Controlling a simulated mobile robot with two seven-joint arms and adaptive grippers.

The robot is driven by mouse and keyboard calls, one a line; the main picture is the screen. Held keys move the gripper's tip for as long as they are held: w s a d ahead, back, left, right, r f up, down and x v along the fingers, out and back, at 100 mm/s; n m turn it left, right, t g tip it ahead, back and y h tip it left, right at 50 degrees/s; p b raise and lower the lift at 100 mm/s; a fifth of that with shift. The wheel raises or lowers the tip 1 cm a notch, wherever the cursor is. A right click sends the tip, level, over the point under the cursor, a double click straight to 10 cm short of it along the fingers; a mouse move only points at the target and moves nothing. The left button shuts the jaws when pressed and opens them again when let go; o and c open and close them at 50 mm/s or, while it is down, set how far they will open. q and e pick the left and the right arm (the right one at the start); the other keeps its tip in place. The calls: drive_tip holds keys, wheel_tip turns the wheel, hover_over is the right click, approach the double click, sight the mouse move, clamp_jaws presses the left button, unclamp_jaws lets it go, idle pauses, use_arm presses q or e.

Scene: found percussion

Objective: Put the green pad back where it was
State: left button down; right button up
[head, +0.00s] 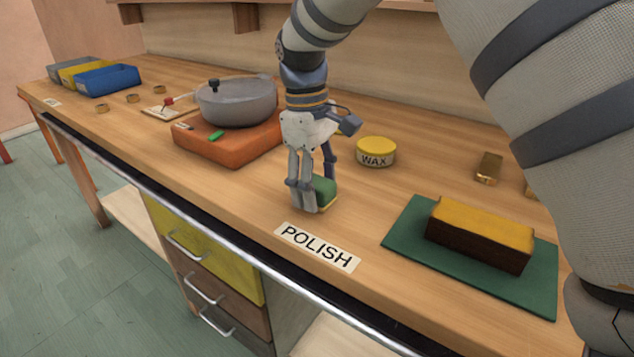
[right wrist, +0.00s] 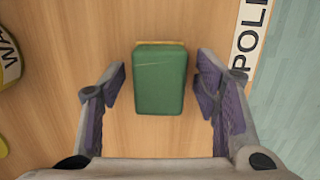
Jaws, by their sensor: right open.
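The green pad (head: 325,190) is a small block with a green top and a yellowish layer below. It lies on the wooden bench behind the POLISH label (head: 317,247). My right gripper (head: 317,195) points down over it, open, and its near finger hides part of the pad. In the right wrist view the pad (right wrist: 160,84) sits between the two open fingers, with a gap on each side. My left gripper is not in view.
A yellow-lidded WAX tin (head: 375,152) stands behind the gripper to the right. A brown block with a yellow top (head: 478,235) rests on a green mat (head: 408,235) at right. A grey pot (head: 237,103) stands on an orange block (head: 215,148) at left.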

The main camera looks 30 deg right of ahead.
wheel_tip(320, 180, up, 12)
drive_tip(key=w, duration=0.1)
drive_tip(key=shift+w+a+b, duration=0.15)
drive_tip(key=shift+a+b, duration=0.15)
drive_tip(key=shift+b, duration=0.05)
